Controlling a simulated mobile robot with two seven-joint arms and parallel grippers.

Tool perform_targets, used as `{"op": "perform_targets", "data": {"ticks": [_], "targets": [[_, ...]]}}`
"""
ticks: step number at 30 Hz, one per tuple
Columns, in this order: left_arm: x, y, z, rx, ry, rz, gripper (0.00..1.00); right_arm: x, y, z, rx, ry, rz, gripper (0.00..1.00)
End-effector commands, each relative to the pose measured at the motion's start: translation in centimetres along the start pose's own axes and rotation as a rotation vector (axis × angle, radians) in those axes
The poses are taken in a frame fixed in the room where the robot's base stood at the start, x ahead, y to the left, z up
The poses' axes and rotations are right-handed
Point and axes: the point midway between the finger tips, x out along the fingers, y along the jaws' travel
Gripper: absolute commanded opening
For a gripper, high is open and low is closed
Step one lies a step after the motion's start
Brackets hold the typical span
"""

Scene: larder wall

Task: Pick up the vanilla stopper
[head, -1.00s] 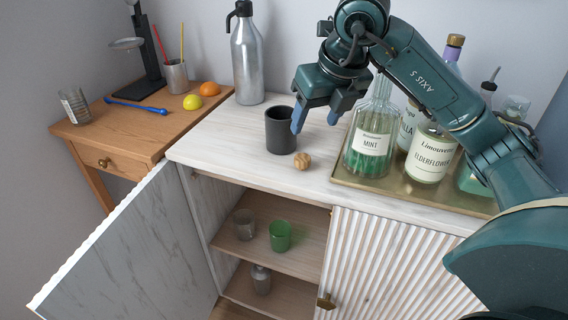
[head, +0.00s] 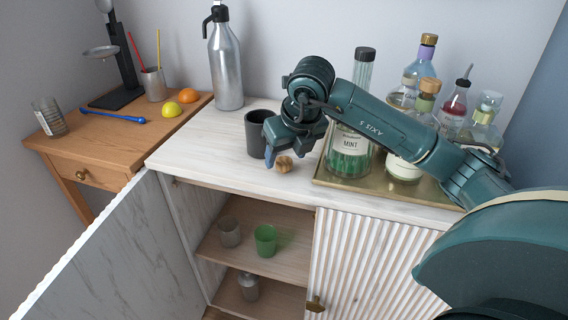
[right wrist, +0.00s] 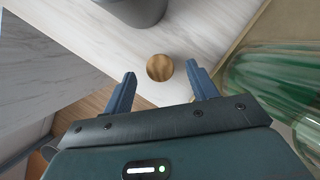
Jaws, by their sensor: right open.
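The vanilla stopper, a small round wooden piece (head: 284,165), lies on the pale counter in front of the dark cup. It also shows in the right wrist view (right wrist: 160,67), in the gap between the fingertips and apart from both fingers. My right gripper (head: 285,153) is open, low over the counter at the stopper. Its two blue fingers also show in the right wrist view (right wrist: 161,76), one on each side of the stopper. My left gripper is not in view.
A dark cup (head: 256,138) stands just behind the stopper. To the right, a brass tray (head: 335,187) holds several bottles, including the mint bottle (head: 349,155). A steel flask (head: 225,70) stands at the back. The cabinet door (head: 115,255) at left is open.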

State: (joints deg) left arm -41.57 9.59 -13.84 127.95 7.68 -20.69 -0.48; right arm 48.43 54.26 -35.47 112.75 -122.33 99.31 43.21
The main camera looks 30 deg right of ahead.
Motion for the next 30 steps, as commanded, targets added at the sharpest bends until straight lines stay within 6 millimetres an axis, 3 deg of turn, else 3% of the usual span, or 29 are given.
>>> {"op": "perform_targets", "data": {"ticks": [4, 12, 30], "targets": [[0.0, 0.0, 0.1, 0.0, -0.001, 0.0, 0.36, 1.6, 0.0, 0.0, 0.0, 0.0, 0.0, 0.58], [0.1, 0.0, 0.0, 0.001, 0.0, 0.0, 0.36, 1.9, 0.0, 0.1, 0.0, -0.002, 0.001, 0.57], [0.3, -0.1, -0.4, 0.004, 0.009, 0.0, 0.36, 1.8, 0.0, 0.1, 0.0, -0.002, 0.001, 0.1]]}}
